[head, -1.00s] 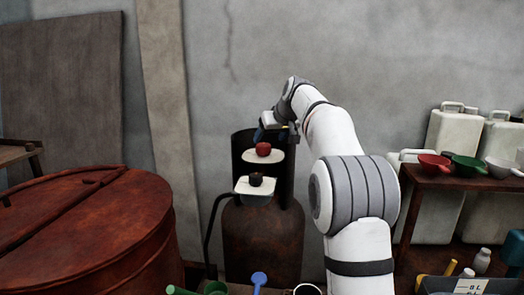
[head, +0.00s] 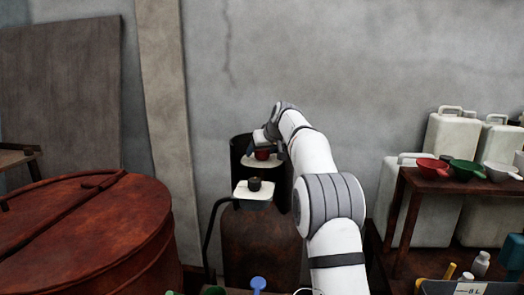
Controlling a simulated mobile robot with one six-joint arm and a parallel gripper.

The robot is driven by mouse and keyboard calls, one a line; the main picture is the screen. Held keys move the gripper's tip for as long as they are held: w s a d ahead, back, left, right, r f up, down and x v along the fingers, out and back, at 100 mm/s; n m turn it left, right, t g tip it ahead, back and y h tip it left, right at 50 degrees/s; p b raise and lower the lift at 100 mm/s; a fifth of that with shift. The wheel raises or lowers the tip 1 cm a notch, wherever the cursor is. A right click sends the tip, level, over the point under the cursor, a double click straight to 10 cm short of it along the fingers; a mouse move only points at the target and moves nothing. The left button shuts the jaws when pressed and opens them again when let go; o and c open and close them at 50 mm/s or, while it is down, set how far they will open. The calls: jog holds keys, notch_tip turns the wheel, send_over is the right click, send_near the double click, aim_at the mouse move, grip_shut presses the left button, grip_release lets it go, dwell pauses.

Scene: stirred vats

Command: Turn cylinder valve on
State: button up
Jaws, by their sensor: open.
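A rusty brown gas cylinder (head: 260,245) stands upright against the wall, with a dark curved guard (head: 240,150) around its top. A dark knob (head: 254,184) sits on a lower pale plate (head: 243,194) in front. I cannot tell whether the fingers touch the knob.
A large rusty lidded vat (head: 95,235) stands at the left. At the right, a wooden table (head: 415,185) holds red, green and white funnels or scoops, with white jerrycans (head: 450,140) behind it. A blue scoop (head: 258,284) shows at the bottom edge. The wall above the cylinder is clear.

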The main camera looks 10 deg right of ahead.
jog(key=shift+c, duration=0.3)
jog(key=c, duration=0.9)
jog(key=shift+c, duration=0.2)
